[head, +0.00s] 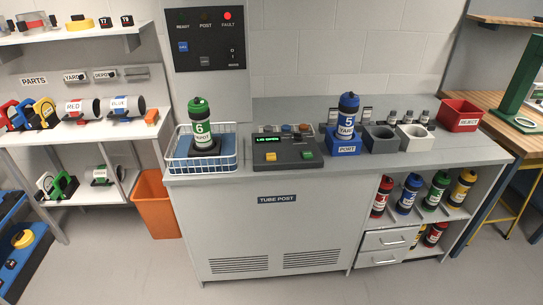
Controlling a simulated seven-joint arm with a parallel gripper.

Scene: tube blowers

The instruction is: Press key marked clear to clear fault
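A dark wall panel (208,38) carries a lit red lamp (227,16) labelled FAULT. The lamps over READY and POST look dark. Below them are a blue key (183,47), a grey key (205,61) and a small switch marking at right; the key labels are too small to read surely. On the counter, a dark console (284,152) has a green-lit display (267,140), a yellow key (271,157) and a green key (307,154). I cannot tell which key is marked clear. My gripper is not in view.
A wire basket (172,163) with green tube 6 (202,128) stands left of the console. Blue tube 5 (347,117) stands in the blue port block (345,147) at right. Grey holders and a red reject bin (459,115) stand farther right. The counter front is clear.

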